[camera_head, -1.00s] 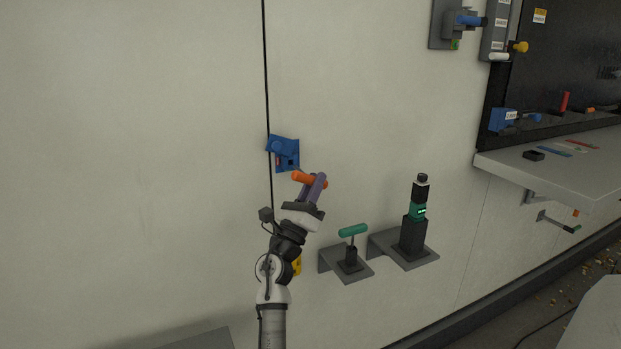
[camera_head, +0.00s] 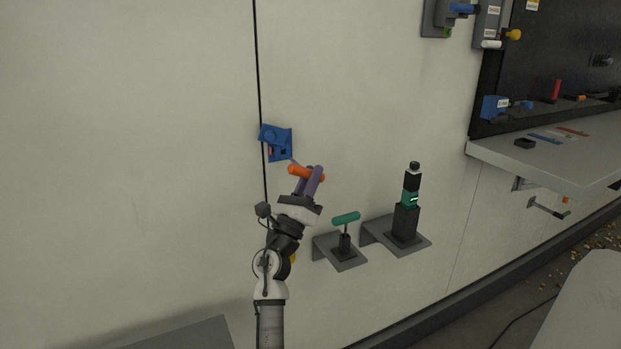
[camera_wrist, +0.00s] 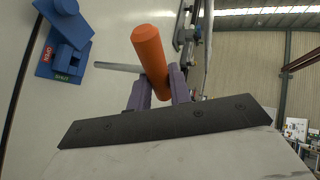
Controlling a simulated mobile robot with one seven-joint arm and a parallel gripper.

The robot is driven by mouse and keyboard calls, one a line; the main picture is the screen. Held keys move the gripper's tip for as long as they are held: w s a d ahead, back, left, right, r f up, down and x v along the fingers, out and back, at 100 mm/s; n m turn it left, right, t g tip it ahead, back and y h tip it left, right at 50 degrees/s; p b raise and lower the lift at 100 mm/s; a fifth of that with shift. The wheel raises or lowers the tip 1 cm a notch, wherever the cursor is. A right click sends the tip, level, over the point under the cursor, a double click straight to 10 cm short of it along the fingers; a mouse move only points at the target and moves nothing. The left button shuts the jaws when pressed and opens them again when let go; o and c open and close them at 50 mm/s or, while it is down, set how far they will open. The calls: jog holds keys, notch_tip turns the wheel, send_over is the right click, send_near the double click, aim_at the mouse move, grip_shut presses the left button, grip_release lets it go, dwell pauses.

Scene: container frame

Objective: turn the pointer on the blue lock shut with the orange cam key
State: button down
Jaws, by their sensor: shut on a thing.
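The blue lock (camera_head: 276,142) is on the pale wall above my gripper, beside a dark vertical seam. In the wrist view the blue lock (camera_wrist: 64,58) is at upper left, with a red OPEN label (camera_wrist: 48,54) and a green SHUT label (camera_wrist: 61,77). A rounded blue part stands out at its top; which way the pointer faces is unclear. My gripper (camera_head: 313,173) has purple fingers shut on the orange handle of the cam key (camera_wrist: 149,55). The key's grey shaft (camera_wrist: 117,67) points toward the lock. Its tip appears apart from the lock.
A green T-handle (camera_head: 346,218) stands on a grey wall bracket right of my arm. A black and green device (camera_head: 407,205) stands on another bracket further right. A grey shelf (camera_head: 490,152) juts out at right. The wall left of the lock is clear.

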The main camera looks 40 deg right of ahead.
jog(key=shift+s, duration=0.1)
jog(key=s+a, duration=0.2)
jog(key=s, duration=0.5)
jog(key=shift+s, duration=0.3)
dwell(0.4)
dwell(0.8)
